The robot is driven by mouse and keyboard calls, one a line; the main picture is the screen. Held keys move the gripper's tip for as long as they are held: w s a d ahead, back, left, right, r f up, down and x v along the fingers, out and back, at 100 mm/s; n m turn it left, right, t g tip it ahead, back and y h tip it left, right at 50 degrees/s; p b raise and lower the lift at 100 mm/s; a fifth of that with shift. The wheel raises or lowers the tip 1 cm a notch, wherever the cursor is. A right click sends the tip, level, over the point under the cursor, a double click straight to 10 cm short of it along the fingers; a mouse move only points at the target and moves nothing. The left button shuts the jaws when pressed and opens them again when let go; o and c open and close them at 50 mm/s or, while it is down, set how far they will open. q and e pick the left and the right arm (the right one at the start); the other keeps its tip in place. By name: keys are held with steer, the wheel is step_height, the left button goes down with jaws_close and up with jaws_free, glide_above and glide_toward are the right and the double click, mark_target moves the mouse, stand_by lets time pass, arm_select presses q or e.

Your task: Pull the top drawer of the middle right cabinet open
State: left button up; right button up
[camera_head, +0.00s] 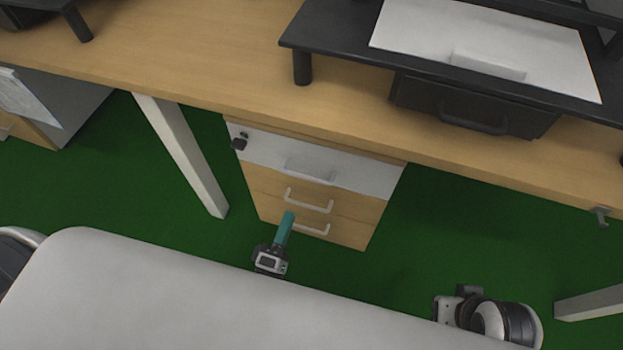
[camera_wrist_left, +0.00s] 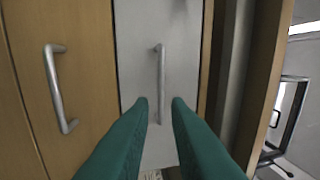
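The cabinet (camera_head: 250,180) stands under the desk, with a white top drawer (camera_head: 350,172) and wooden drawers below. The top drawer looks shut. Its pale handle (camera_head: 310,170) is a bar on the white front. My left gripper (camera_head: 287,216) has teal fingers and is in front of the cabinet. In the left wrist view its fingers (camera_wrist_left: 158,102) are apart, with the white drawer's handle (camera_wrist_left: 160,85) in line with the gap, not gripped. My right arm shows at the lower right of the head view, but its fingers do not show.
A wooden drawer's handle (camera_wrist_left: 59,90) is beside the white drawer in the wrist view. The desk top (camera_head: 200,50) overhangs the cabinet and carries a black stand (camera_head: 340,45). A white desk leg (camera_head: 185,155) is left of the cabinet. Green floor (camera_head: 450,225) is clear on the right.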

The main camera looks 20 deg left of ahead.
mark_target(303, 176)
arm_select(q)
steer(key=w, duration=0.4)
steer(key=w+r, duration=0.1)
steer(key=w, duration=0.2)
steer(key=w+r, duration=0.1)
steer(key=w, duration=0.3)
steer(key=shift+w+d+r+b, duration=0.2)
steer(key=shift+w+b, duration=0.15)
jaws_close()
